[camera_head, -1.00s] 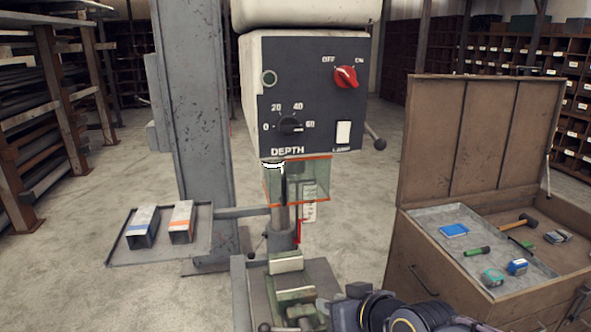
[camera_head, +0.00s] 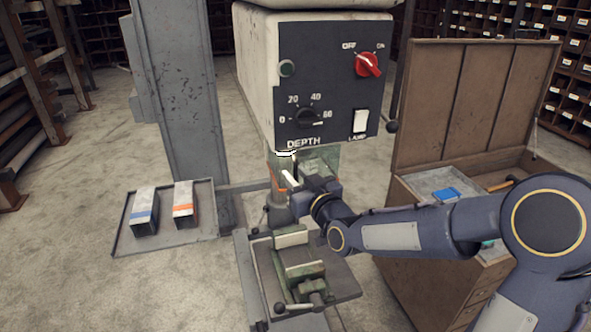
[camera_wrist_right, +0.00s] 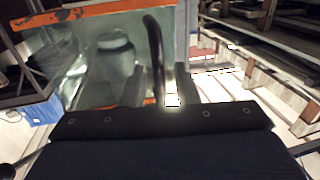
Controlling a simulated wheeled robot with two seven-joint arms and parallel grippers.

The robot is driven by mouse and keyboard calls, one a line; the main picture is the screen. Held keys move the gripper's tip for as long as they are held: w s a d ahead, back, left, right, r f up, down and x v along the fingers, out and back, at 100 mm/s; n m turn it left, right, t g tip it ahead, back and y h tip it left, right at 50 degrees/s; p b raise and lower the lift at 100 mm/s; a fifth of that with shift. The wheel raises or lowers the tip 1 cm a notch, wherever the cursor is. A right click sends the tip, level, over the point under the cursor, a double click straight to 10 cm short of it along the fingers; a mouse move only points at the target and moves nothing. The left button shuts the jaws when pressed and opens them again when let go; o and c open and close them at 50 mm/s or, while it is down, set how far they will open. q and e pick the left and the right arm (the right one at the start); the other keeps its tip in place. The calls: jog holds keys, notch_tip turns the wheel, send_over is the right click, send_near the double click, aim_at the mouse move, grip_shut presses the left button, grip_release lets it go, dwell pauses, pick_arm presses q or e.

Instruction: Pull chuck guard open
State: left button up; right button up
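The chuck guard (camera_head: 320,158) is a clear, greenish panel with orange edges under the drill press head. It fills the left of the right wrist view (camera_wrist_right: 75,70), with the chuck (camera_wrist_right: 115,60) visible through it. A dark curved handle (camera_wrist_right: 154,45) stands at the guard's right part in that view. My right gripper (camera_head: 292,178) is at the front of the guard and hides part of it. In the wrist view its two fingers (camera_wrist_right: 160,82) are apart, with the handle's lower end between them and gaps showing. My left gripper is out of view.
The drill press head (camera_head: 320,80) is above my right gripper, and a vise (camera_head: 300,270) is below it. A tray (camera_head: 130,245) with two metal blocks is at left. An open tool chest (camera_head: 460,110) stands behind my right arm.

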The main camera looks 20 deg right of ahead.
jog(key=shift+w+a, duration=0.1)
jog(key=shift+w, duration=0.3)
grip_shut()
